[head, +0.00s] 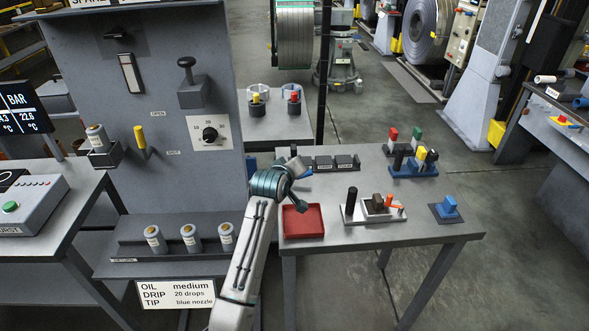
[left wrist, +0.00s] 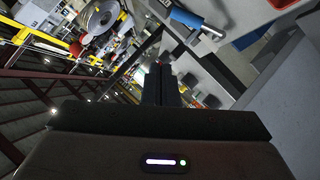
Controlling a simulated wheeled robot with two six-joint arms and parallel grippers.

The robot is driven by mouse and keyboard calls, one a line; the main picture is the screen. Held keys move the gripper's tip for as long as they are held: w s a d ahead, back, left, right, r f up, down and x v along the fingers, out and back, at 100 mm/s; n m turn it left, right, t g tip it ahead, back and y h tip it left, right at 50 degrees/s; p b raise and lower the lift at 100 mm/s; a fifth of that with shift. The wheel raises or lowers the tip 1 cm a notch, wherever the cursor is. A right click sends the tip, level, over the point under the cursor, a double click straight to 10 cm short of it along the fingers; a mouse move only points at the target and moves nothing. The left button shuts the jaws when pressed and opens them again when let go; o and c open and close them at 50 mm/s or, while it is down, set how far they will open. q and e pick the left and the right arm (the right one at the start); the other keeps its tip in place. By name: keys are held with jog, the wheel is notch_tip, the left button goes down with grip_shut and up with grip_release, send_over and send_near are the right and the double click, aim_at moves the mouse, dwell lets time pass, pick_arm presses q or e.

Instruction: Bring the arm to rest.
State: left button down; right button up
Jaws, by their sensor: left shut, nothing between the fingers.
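My left arm (head: 250,245) rises from the bottom of the head view and bends at the near left edge of the steel table (head: 340,235). Its gripper is hard to make out there. In the left wrist view the two dark fingers of my left gripper (left wrist: 161,85) lie together, with nothing seen between them. The wrist view is strongly tilted and looks past the fingers to the hall floor and table. My right gripper is in neither view.
A red tray (head: 303,221) lies close beside my arm on the table. Tool stands (head: 373,209) and a blue block (head: 449,205) sit further right. A grey panel (head: 150,130) stands left, with several canisters (head: 190,238) on its ledge. Open floor (head: 500,230) lies right of the table.

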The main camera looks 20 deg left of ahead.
pick_arm(q)
jog(key=s+a+f+m+g, duration=0.25)
jog(key=s+f, duration=0.45)
jog(key=s, duration=0.5)
jog(key=s+a+f+m+g, duration=0.25)
jog(key=s+f, duration=0.45)
jog(key=s, duration=0.5)
jog(key=s+a+m+g+y, duration=0.1)
jog(key=s+m+g, duration=0.1)
jog(key=s, duration=1)
jog(key=s+a+m+g, duration=0.2)
jog(key=s, duration=1)
notch_tip(320, 180, down, 33)
jog(key=a+g+b, duration=0.2)
jog(key=a, duration=0.1)
jog(key=s+f+b, duration=0.2)
jog(key=s+f, duration=1.6)
jog(key=f, duration=0.3)
jog(key=shift+s+a+g, duration=0.25)
jog(key=shift+a+g, duration=0.1)
jog(key=shift+g, duration=0.05)
